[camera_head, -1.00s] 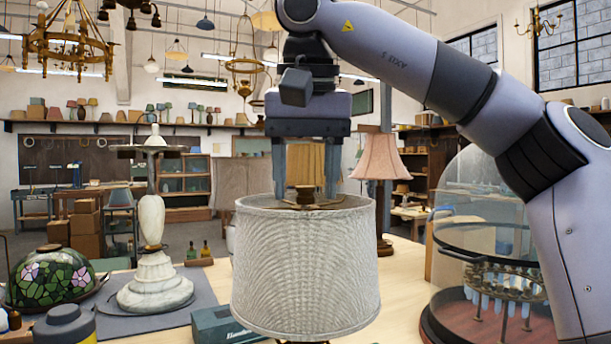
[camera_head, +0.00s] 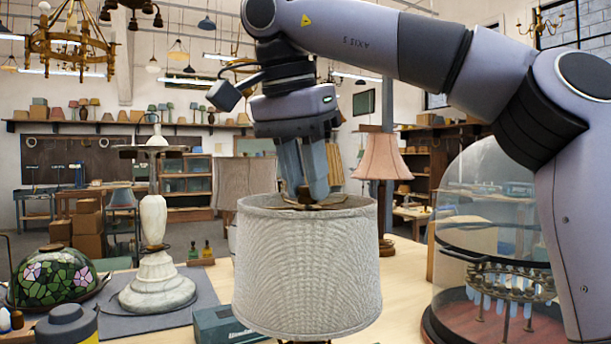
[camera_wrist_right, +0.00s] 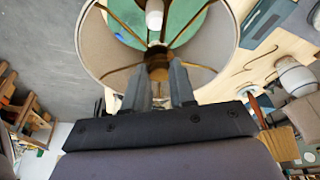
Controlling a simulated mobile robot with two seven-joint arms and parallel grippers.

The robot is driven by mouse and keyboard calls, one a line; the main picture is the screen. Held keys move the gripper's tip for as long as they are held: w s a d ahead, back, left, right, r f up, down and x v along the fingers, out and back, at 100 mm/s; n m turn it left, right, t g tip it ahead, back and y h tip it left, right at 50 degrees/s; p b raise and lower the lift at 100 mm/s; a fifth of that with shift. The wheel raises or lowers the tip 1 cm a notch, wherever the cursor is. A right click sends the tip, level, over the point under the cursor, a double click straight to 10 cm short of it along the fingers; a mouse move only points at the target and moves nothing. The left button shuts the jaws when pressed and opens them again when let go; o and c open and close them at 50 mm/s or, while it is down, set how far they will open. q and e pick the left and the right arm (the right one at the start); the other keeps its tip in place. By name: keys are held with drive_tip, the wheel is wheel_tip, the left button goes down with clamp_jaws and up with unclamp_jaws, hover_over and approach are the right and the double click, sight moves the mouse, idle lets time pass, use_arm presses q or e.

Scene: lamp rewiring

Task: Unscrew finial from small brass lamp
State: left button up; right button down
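The lamp's pale fabric shade (camera_head: 306,265) stands upright in the middle of the head view, and only a sliver of its base shows at the bottom edge. My right gripper (camera_head: 308,199) points down at the centre of the shade's open top. Its fingers hide the finial in the head view. In the right wrist view the dark finial (camera_wrist_right: 158,64) sits between the fingertips of my right gripper (camera_wrist_right: 159,72), which look closed on its sides. The finial is at the hub of the shade's brass spokes. My left gripper is not in view.
A white stone lamp (camera_head: 154,225) stands on a grey mat to the left, beside a stained-glass shade (camera_head: 55,277). A pink-shaded lamp (camera_head: 382,165) is behind right. A large glass dome (camera_head: 490,200) is close on the right. A teal box (camera_head: 222,325) lies at front left.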

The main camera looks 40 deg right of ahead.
drive_tip(key=n+t, duration=0.1)
drive_tip(key=n, duration=0.2)
drive_tip(key=n+y, duration=0.1)
drive_tip(key=n, duration=0.2)
drive_tip(key=shift+s+n+t, duration=0.1)
drive_tip(key=shift+n+t, duration=0.3)
drive_tip(key=shift+n, duration=0.6)
drive_tip(key=n, duration=0.2)
drive_tip(key=n+t+y, duration=0.1)
drive_tip(key=n, duration=0.2)
drive_tip(key=shift+d+y, duration=0.15)
drive_tip(key=shift+y, duration=0.15)
drive_tip(key=shift+r, duration=1.8)
